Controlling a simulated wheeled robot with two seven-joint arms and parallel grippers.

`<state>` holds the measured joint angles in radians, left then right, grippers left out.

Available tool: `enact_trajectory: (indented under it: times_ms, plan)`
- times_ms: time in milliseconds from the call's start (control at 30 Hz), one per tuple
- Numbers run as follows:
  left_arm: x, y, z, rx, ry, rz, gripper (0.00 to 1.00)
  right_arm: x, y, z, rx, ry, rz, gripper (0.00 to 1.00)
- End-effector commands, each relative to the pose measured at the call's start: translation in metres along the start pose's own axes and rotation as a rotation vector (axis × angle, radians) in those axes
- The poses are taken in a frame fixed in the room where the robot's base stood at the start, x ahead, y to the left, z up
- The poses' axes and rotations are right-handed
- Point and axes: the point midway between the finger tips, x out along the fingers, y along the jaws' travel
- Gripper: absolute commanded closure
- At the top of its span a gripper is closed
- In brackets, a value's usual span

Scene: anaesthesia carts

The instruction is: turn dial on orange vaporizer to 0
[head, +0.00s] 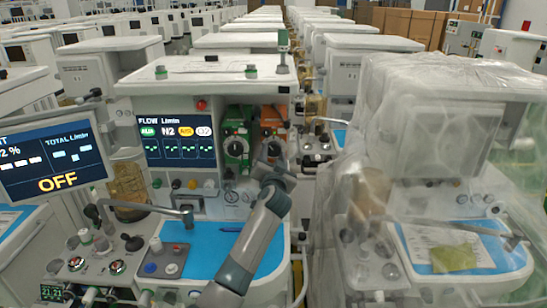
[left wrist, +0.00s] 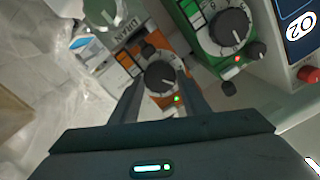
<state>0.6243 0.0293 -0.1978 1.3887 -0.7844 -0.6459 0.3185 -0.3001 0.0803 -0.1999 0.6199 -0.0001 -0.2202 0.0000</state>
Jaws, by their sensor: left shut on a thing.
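The orange vaporizer (head: 273,114) stands on the anaesthesia cart, right of the green vaporizer (head: 238,152). In the left wrist view its orange body (left wrist: 182,52) carries a black dial (left wrist: 160,76) with white marks; a green light glows beside it. My left gripper (head: 272,151) is in front of the orange vaporizer and hides its lower part. In the left wrist view the two fingers of my left gripper (left wrist: 160,84) are on either side of the dial, shut on it. The dial's setting is too small to read. My right gripper is not in view.
The green vaporizer's dial (left wrist: 229,27) is close beside. A flow screen (head: 177,138) is to the left and a blue work surface (head: 200,248) below. A cart under clear plastic (head: 440,150) stands to the right. An "OFF" monitor (head: 55,155) is at the left.

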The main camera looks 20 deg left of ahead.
Motion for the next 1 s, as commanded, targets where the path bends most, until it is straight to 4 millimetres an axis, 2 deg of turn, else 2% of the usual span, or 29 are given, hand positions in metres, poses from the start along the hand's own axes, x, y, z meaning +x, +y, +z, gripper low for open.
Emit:
enact_trajectory:
  times_ms: [500,733,1000]
  plan:
    - [0.0,0.0011,-0.0005,0.445,0.001,-0.016,0.81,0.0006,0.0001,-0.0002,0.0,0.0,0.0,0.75]
    - [0.0001,0.0011,-0.0003,0.548,0.001,-0.021,0.81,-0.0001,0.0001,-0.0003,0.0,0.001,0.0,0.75]
    - [0.0,0.0014,-0.0003,0.581,0.001,-0.022,0.81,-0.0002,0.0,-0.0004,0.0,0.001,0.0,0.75]
